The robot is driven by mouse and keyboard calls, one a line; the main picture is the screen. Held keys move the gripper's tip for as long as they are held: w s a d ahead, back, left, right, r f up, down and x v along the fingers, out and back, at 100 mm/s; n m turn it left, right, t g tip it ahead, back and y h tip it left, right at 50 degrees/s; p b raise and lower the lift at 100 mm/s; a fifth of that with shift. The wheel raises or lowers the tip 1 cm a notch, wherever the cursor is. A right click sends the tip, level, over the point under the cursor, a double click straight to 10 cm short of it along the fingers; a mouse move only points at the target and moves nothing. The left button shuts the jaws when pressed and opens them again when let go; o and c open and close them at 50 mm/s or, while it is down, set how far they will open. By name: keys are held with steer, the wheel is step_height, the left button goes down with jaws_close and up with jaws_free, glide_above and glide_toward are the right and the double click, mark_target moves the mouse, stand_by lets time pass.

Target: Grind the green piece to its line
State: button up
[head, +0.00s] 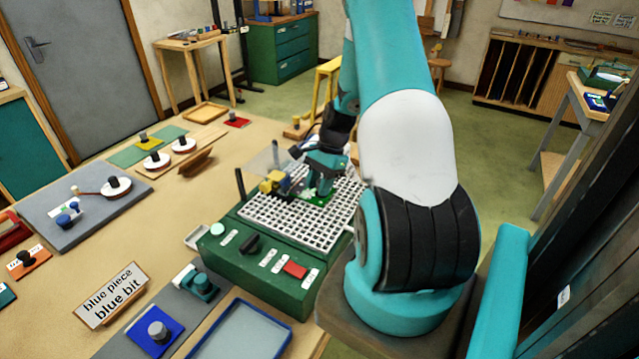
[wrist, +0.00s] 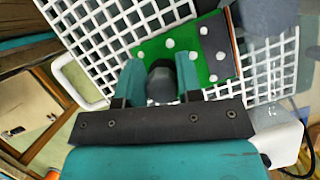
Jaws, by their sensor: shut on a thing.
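The green piece (wrist: 202,62) lies flat over the white grid (wrist: 268,67) of the grinder in the wrist view. It has several white dots, and a dark grey strip with an orange edge at its right. My gripper (wrist: 160,75) is shut on the dark knob of the green piece. In the head view my gripper (head: 325,172) is over the grid, and only a little of the green piece (head: 321,196) shows beneath it. A yellow block (head: 273,182) and a clear shield stand at the grid's left side. The grinding bit itself cannot be made out.
The grinder's green housing (head: 262,270) has a black knob and a red switch in front. A sign (head: 111,295) reads "blue piece blue bit". A blue piece (head: 155,331), a blue-rimmed tray (head: 243,341) and a grey board (head: 88,213) lie on the bench around it.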

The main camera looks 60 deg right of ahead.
steer(key=shift+s+a, duration=0.1)
steer(key=shift+a, duration=1.25)
steer(key=shift+a, duration=0.15)
steer(key=shift+a+p, duration=0.3)
steer(key=shift+a, duration=0.95)
steer(key=shift+d, duration=0.1)
steer(key=shift+d, duration=1.35)
steer(key=shift+d, duration=0.1)
steer(key=shift+w+d, duration=0.25)
steer(key=shift+d, duration=1.05)
steer(key=shift+a, duration=0.1)
